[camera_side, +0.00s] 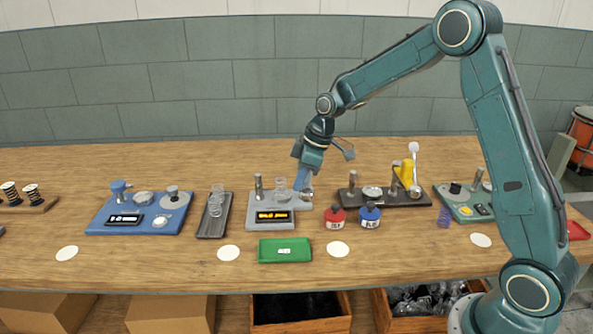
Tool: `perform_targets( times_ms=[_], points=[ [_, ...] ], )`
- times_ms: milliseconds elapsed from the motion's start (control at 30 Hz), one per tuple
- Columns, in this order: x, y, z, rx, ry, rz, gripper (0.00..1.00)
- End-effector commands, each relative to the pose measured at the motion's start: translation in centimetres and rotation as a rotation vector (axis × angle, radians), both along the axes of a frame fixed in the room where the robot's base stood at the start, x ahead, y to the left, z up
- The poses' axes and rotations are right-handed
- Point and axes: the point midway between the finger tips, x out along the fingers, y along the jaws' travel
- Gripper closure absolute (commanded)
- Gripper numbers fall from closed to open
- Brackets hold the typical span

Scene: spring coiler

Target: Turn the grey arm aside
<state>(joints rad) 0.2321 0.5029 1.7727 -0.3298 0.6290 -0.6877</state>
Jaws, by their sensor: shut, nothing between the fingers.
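A light grey device (258,222) with a lit amber display (272,217) stands mid-table. On it are a grey upright post (259,188) at the left, a clear glass cylinder (281,190) in the middle and a small metallic part (307,194) at the right. My gripper (301,188) points down at the device's right end, close to that metallic part; I cannot tell whether they touch. It is shut and empty. I cannot clearly make out a grey arm on the device; my gripper covers part of that end.
A green tray (268,255) lies in front. A dark tray with glassware (207,231) and a blue machine (160,226) are left. The front edge is mostly clear.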

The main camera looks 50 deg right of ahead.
Motion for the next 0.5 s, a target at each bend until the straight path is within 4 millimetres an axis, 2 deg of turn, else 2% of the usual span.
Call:
perform_targets(
  times_ms=[267,500],
  points=[
    [0.2,0.1,0.0,0.0,0.0,0.0,1.0],
    [1.3,1.3,0.0,0.0,0.0,0.003,1.0]
  ],
)
